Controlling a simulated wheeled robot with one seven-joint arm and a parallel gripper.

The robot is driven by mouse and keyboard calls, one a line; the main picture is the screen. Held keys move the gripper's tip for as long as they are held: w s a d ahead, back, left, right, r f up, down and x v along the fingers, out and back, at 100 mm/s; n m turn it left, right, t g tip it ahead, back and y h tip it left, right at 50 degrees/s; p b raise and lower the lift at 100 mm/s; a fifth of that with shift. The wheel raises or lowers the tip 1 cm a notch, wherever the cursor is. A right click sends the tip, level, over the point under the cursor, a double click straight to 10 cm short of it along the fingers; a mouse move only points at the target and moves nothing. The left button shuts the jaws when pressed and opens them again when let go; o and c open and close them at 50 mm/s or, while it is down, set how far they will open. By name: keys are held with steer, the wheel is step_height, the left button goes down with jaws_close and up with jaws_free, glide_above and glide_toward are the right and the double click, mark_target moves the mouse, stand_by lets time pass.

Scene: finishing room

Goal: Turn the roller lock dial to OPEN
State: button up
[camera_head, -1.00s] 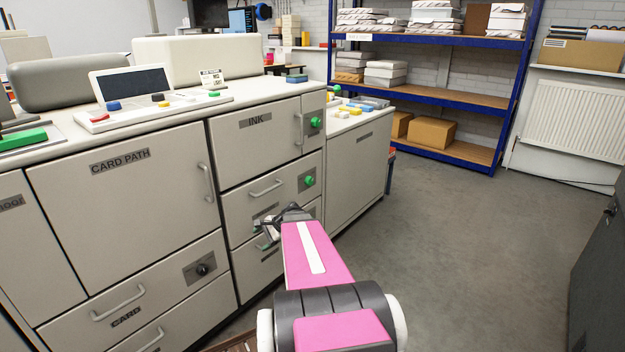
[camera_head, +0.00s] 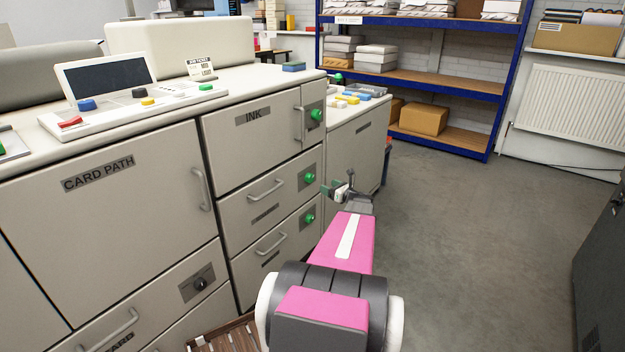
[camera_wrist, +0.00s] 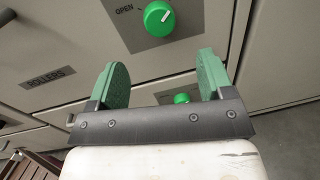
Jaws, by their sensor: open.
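The roller lock dial is a round green knob (camera_wrist: 159,18) on a grey plate at the top of the wrist view. Its white mark points up and right; the word OPEN is printed left of it. The ROLLERS label (camera_wrist: 48,78) is on the same drawer front. In the head view this appears to be the middle drawer's dial (camera_head: 309,177). My gripper (camera_wrist: 163,70) is open and empty, its green pads apart, with the dial beyond and above the gap, untouched. In the head view my gripper (camera_head: 338,190) is just right of the drawers.
Similar green dials are on the INK door (camera_head: 316,115) and the lower drawer (camera_head: 309,217). Drawer handles (camera_head: 266,189) stick out to the left. A wooden slatted thing (camera_head: 225,335) is low in front. The floor (camera_head: 470,230) at right is clear.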

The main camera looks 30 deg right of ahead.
mark_target(312, 178)
steer(key=x, duration=1)
steer(key=shift+a, duration=0.1)
steer(key=c, duration=0.9)
